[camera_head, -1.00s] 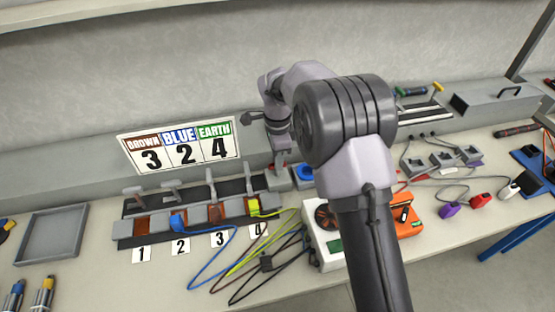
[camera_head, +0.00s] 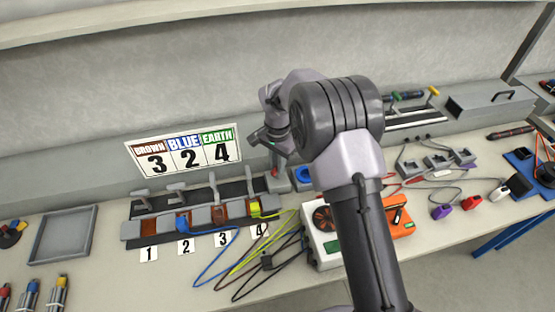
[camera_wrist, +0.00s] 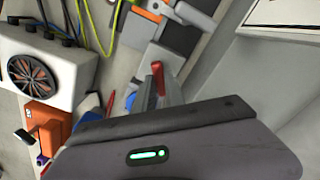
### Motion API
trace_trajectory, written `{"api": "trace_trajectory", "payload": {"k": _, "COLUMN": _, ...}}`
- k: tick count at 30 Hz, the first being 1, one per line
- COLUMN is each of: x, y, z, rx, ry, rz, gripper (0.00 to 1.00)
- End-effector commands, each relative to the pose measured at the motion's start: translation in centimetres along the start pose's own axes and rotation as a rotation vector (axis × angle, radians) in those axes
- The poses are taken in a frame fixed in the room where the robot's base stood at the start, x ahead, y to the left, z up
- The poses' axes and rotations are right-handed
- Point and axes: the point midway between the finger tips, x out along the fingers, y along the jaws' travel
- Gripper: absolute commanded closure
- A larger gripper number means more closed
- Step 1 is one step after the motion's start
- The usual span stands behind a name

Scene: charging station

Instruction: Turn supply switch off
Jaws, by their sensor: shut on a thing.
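The supply switch is a small grey box (camera_head: 279,183) with a red-marked lever, right of the terminal row. In the wrist view the red lever (camera_wrist: 157,70) stands up just past my gripper's dark edge. My gripper (camera_head: 267,138) is directly above the switch in the head view, shut on the switch lever.
The terminal row (camera_head: 155,229), with blue and yellow-green wires, lies to the left. A fan unit (camera_head: 326,244) and an orange device (camera_head: 402,228) sit to the right. An empty grey tray (camera_head: 64,235) is at far left. The wall and sign (camera_head: 185,150) are behind.

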Motion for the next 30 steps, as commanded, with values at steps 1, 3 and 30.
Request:
{"api": "trace_trajectory", "payload": {"k": 1, "x": -0.31, "y": -0.01, "z": -0.02, "rx": -0.041, "ry": 0.000, "rz": 0.000, "gripper": 1.00}}
{"api": "trace_trajectory", "payload": {"k": 3, "x": -0.30, "y": 0.00, "z": -0.01, "rx": -0.107, "ry": 0.000, "rz": 0.000, "gripper": 1.00}}
{"api": "trace_trajectory", "payload": {"k": 30, "x": -0.16, "y": -0.06, "z": -0.05, "rx": -0.832, "ry": 0.002, "rz": -0.001, "gripper": 1.00}}
